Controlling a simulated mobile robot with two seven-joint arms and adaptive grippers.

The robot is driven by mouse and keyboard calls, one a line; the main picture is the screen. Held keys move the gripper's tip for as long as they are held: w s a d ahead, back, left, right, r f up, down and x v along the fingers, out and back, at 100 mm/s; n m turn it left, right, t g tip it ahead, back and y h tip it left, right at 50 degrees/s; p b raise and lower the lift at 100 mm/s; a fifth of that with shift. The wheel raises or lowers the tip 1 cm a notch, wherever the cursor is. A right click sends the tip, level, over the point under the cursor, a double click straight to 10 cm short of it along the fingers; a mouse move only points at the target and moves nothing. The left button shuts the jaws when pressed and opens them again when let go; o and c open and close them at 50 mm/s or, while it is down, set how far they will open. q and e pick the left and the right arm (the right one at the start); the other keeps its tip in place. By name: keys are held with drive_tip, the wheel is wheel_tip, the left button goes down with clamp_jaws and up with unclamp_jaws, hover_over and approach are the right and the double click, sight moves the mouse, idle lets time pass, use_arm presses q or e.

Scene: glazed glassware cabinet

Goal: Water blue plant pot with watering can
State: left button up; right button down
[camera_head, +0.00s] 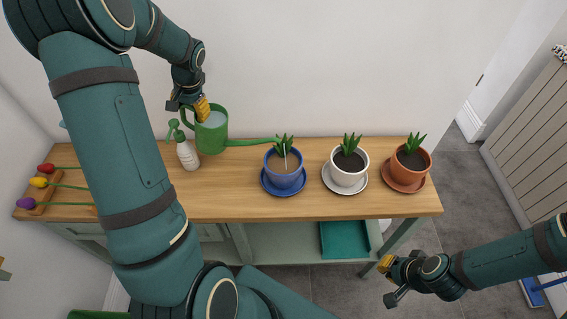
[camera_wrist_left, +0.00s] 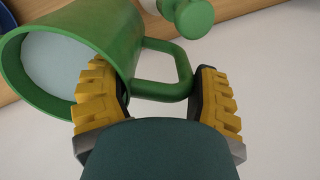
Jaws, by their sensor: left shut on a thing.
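A green watering can (camera_head: 213,138) is at the back left of the wooden table, its long spout pointing right to the blue plant pot (camera_head: 284,170). My left gripper (camera_head: 201,106) is shut on the can's handle. In the left wrist view the handle (camera_wrist_left: 160,88) lies between the yellow-padded fingers (camera_wrist_left: 160,105), and pale water shows inside the can. The blue pot stands on a blue saucer and holds soil and a small green plant. A thin pale streak shows over the pot, near the spout's end. My right gripper (camera_head: 388,280) is empty, right of the table's front edge.
A white pot (camera_head: 348,168) and a terracotta pot (camera_head: 411,160) stand right of the blue one. A white spray bottle (camera_head: 187,155) with a green head stands close to the can. Red, yellow and purple tulips (camera_head: 42,182) lie at the left end.

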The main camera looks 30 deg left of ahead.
sight(193, 127)
use_arm(q)
drive_tip(key=shift+r, duration=0.15)
drive_tip(key=shift+s+a+f, duration=0.1)
drive_tip(key=shift+f, duration=0.15)
wheel_tip(193, 127, down, 3)
drive_tip(key=shift+a+h+p, duration=0.15)
drive_tip(key=shift+h+p, duration=0.45)
drive_tip(key=shift+h, duration=0.3)
drive_tip(key=shift+f+h, duration=0.4)
drive_tip(key=shift+f, duration=0.15)
drive_tip(key=shift+r, duration=0.1)
drive_tip(key=shift+r+p, duration=1.25)
drive_tip(key=shift+r, duration=0.75)
